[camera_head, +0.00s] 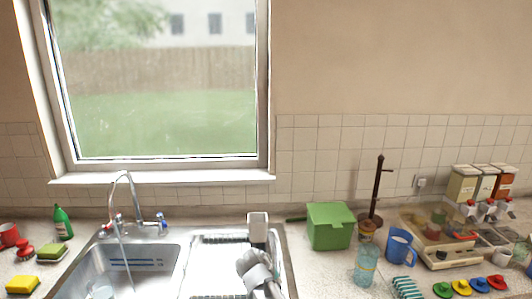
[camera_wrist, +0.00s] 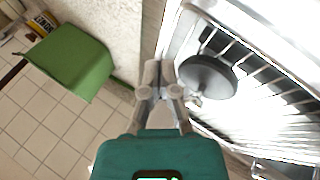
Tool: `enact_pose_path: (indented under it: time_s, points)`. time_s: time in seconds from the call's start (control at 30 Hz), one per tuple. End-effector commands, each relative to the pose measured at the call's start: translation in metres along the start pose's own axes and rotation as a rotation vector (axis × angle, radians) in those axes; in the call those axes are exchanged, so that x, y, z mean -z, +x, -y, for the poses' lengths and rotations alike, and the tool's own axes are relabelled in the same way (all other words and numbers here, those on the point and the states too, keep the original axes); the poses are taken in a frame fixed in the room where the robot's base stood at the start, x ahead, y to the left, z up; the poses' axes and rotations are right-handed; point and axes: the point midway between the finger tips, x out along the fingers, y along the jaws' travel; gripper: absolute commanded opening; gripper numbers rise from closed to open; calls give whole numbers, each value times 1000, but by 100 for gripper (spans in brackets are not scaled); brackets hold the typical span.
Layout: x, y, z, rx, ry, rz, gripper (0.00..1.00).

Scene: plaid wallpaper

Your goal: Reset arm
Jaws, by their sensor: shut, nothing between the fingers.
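My arm (camera_head: 258,262) rises at the bottom middle of the head view, in front of the right side of the sink unit. Its fingertips are hard to make out there. In the wrist view my gripper (camera_wrist: 160,72) has its fingers together with nothing between them. It is beside a round dark disc (camera_wrist: 207,77) on a wire rack (camera_wrist: 225,45). The fingers look apart from the green box.
A green box (camera_head: 330,226) stands right of the sink (camera_head: 165,262); the wrist view shows it too (camera_wrist: 75,60). A tap (camera_head: 125,190) stands left of my arm.

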Motion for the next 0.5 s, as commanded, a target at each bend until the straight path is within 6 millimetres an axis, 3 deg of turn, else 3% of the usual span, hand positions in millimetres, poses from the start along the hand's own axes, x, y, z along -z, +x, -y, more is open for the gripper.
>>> enact_pose_path:
  time_s: [0.03,0.2,0.5]
  points:
    - [-16,6,-9,27,29,33,0]
    - [-60,21,-27,133,120,139,0]
    - [-130,32,-48,331,269,291,0]
